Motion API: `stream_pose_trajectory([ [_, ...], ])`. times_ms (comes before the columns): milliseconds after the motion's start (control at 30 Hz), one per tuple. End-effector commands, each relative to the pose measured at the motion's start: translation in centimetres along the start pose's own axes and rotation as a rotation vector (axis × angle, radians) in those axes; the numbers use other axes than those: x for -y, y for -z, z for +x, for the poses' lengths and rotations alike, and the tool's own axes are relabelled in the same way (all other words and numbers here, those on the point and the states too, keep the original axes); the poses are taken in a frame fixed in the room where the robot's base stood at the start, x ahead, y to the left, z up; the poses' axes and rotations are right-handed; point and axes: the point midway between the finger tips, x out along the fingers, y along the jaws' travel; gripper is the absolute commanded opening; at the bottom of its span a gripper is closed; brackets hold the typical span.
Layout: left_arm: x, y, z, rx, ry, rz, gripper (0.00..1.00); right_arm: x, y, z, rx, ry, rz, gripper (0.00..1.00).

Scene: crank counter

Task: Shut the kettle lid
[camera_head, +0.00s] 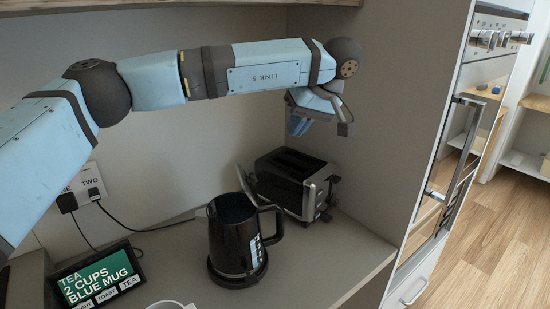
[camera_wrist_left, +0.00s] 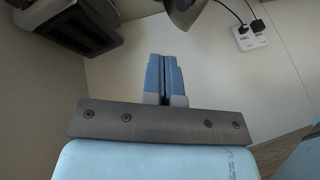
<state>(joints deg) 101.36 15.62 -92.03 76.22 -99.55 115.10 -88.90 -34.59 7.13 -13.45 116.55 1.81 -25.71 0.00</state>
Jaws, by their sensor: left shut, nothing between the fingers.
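The black kettle (camera_head: 232,245) stands upright on its round base on the counter, handle to the right. Its lid (camera_head: 243,184) is raised, standing up at the back of the open top. My left gripper (camera_head: 298,127) is above and behind the kettle, over the toaster, pointing down, apart from the lid. In the left wrist view its blue fingers (camera_wrist_left: 164,68) are together and empty. A dark grey rounded part at the top edge there may be the kettle lid (camera_wrist_left: 184,12); it is cut off. My right gripper is out of view.
A black and silver toaster (camera_head: 290,181) stands right behind the kettle. A screen reading "TEA 2 CUPS BLUE MUG" (camera_head: 97,275) is at the front left. A white mug rim (camera_head: 171,305) shows at the bottom edge. Sockets (camera_head: 84,190) with cords are on the wall. A side panel (camera_head: 385,130) closes the right.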

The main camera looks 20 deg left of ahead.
Motion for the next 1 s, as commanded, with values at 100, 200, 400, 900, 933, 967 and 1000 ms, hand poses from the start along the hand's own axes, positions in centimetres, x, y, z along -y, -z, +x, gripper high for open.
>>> stream_pose_trajectory([
  [100, 0.1, 0.0, 1.3, 0.000, 0.004, 0.000, 0.00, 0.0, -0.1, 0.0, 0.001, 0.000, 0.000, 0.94],
  [200, 0.1, 0.0, 3.0, 0.003, 0.005, 0.001, 0.00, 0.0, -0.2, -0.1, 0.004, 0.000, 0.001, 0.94],
  [400, 0.1, 0.0, 7.3, 0.003, 0.004, 0.000, 0.00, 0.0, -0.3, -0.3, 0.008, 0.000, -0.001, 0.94],
  [900, 2.6, -0.7, 12.7, 0.002, 0.000, 0.000, 0.00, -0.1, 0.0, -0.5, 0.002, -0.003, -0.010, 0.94],
  [933, 2.6, -0.7, 12.7, 0.001, 0.000, 0.000, 0.00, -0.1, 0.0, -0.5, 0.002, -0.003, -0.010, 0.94],
  [967, 2.7, -0.8, 12.7, 0.001, 0.000, 0.000, 0.00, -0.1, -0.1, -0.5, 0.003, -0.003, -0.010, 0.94],
  [1000, 2.7, -0.8, 12.8, 0.001, 0.000, 0.000, 0.00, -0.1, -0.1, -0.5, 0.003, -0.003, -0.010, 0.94],
])
